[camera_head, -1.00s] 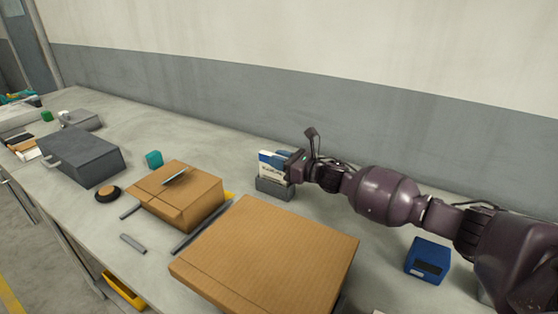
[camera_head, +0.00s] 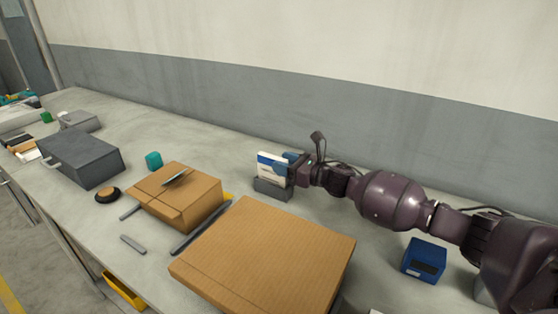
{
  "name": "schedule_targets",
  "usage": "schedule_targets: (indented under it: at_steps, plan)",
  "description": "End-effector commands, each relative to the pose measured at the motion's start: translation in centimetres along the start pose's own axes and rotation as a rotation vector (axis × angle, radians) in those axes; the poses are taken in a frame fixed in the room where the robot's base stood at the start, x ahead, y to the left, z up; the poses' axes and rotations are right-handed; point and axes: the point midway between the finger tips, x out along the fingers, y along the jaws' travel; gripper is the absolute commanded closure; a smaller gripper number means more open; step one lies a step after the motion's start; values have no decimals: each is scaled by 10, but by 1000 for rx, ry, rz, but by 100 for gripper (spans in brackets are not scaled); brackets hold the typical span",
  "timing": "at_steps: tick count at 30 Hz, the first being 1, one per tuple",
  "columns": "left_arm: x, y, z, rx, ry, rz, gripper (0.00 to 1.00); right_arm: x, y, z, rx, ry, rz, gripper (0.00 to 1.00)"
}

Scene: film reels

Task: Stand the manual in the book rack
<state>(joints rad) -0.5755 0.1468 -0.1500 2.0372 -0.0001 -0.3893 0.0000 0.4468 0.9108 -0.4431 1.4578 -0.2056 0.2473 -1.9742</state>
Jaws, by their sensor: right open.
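The manual (camera_head: 271,168), white with a blue band, stands upright in the grey book rack (camera_head: 268,189) near the wall. Another blue item shows behind it, partly hidden. My right gripper (camera_head: 296,172) is open just to the right of the manual and rack, its fingers small and partly hidden. I cannot tell if it still touches the manual. My left gripper is not in view.
A large cardboard box (camera_head: 268,255) lies in front of the rack, with a smaller box (camera_head: 180,197) to its left. A blue box (camera_head: 424,260) stands below my right arm.

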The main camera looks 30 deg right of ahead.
Motion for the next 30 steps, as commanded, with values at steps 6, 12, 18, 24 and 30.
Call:
schedule_targets:
  at_steps: [6,12,18,24,30]
  plan:
    - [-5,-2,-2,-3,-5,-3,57,-31,0,3,-2,-1,0,54]
    - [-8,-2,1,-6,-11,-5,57,-48,0,2,-1,-2,1,54]
    - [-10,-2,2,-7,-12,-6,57,-52,0,1,-1,-2,1,54]
    - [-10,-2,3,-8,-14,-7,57,-52,0,1,-2,-2,1,54]
    - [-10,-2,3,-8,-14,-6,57,-52,0,1,-2,-1,1,54]
